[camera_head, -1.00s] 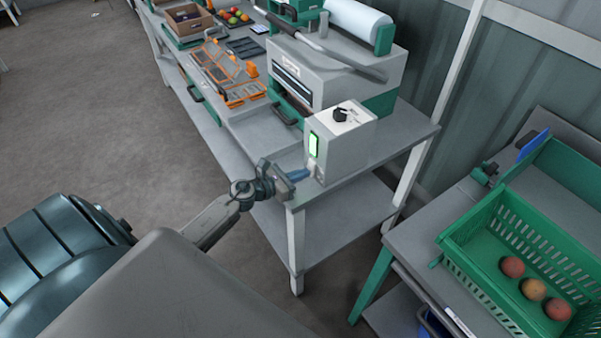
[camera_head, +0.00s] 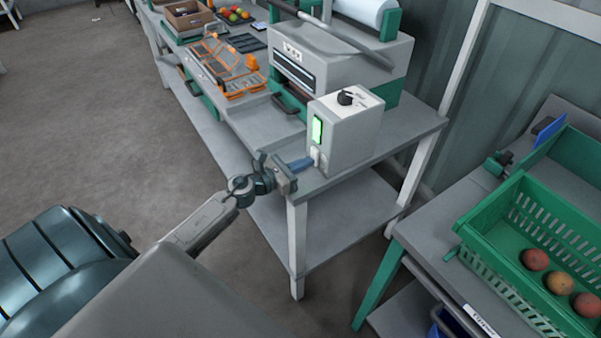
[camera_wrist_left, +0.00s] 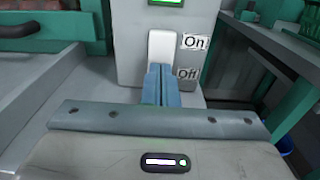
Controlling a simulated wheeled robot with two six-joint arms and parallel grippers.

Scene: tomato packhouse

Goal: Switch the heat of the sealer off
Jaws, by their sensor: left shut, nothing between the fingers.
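The sealer's grey control box (camera_head: 346,130) stands at the near corner of the bench, with a black knob on top and a lit green panel (camera_head: 318,130) on its front. A white switch lever (camera_wrist_left: 161,46) is on the box front, with its upper part beside the "On" label (camera_wrist_left: 195,41). The "Off" label (camera_wrist_left: 188,74) is lower. My left gripper (camera_head: 310,161) is shut and empty, its blue fingers pointing at the box. In the left wrist view the fingertips (camera_wrist_left: 160,68) overlap the lever's lower end and hide it; I cannot tell whether they touch. My right gripper is not in view.
The sealer body (camera_head: 340,62) with its long handle stands behind the box. A green crate (camera_head: 493,213) with several round fruits stands on another table at the right. Open floor lies at the left.

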